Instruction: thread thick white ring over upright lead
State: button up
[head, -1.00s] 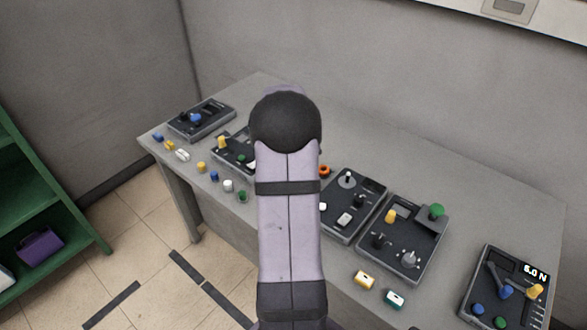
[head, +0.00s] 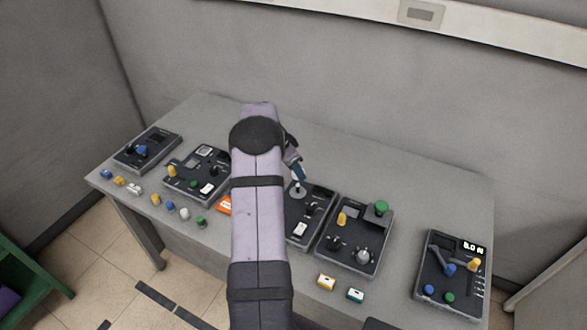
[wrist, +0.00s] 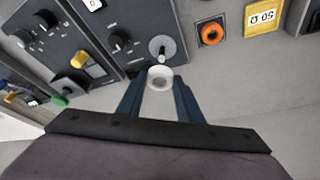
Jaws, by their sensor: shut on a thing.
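My gripper (wrist: 160,88) has blue fingers and is shut on the thick white ring (wrist: 160,78), which sits at the fingertips with its hole showing in the wrist view. The upright lead (wrist: 163,46) is a short grey pin on a round silver disc, just beyond the ring in that view. The lead does not appear to pass through the ring; the height between them is hard to tell. In the head view my gripper (head: 298,172) points down over the panel with the silver disc (head: 296,190), and the ring is too small to make out clearly.
The lead's panel (head: 313,212) also has black knobs and a white block. A neighbouring panel (head: 355,240) has yellow and green pegs. Bare table lies behind the panels.

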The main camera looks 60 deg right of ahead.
jog(key=shift+f+b, duration=0.8)
jog(key=shift+f, duration=1.3)
jog(key=shift+f+b, duration=0.35)
jog(key=shift+b, duration=0.2)
jog(key=shift+f+b, duration=0.5)
jog(key=shift+b, duration=0.85)
dwell(0.4)
dwell(0.4)
jog(key=o, duration=1.6)
jog(key=shift+r, duration=0.1)
jog(key=shift+r+p, duration=1.6)
jog(key=shift+r, duration=1.85)
